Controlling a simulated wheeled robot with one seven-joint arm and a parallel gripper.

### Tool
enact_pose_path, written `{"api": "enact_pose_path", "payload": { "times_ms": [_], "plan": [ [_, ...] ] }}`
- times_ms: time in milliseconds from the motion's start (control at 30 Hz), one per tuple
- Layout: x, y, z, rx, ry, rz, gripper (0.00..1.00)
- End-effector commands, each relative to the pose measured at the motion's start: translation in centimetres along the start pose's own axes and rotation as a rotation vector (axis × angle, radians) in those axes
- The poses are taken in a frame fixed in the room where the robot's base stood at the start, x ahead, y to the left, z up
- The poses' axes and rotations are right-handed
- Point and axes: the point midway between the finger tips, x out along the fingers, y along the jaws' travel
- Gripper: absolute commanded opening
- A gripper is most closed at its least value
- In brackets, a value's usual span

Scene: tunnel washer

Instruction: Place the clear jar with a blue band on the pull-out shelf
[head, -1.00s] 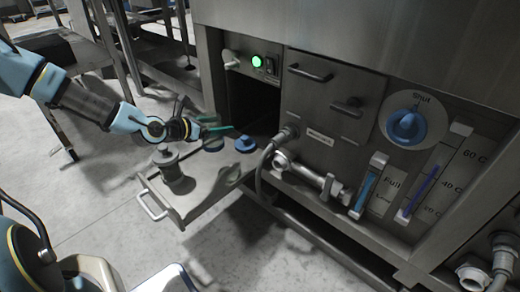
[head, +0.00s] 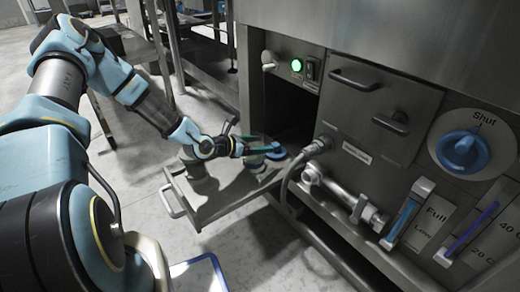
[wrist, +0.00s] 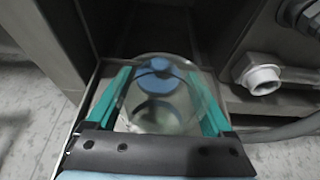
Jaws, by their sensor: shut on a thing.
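The clear jar (wrist: 160,122) is between the teal fingers of my gripper (wrist: 160,100) in the wrist view, and the gripper is shut on it. Its blue band shows through the glass. In the head view my gripper (head: 262,144) is over the inner part of the pull-out shelf (head: 232,190), in front of the dark opening. The jar is mostly hidden there by the fingers. I cannot tell whether its base touches the shelf.
A grey hose (head: 287,185) and a metal pipe fitting (head: 340,192) lie right of the shelf. Bare shelf shows toward the front.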

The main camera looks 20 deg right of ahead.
Motion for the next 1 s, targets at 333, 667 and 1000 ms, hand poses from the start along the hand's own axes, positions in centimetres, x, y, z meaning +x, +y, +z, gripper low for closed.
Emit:
{"api": "enact_pose_path", "payload": {
  "times_ms": [333,667,1000],
  "plan": [
    [0.3,0.0,-0.7,0.001,-0.001,-0.001,0.21],
    [0.4,0.0,-0.8,0.001,-0.001,-0.001,1.0],
    [-1.5,0.1,-0.4,-0.001,0.0,0.001,1.0]
  ]
}}
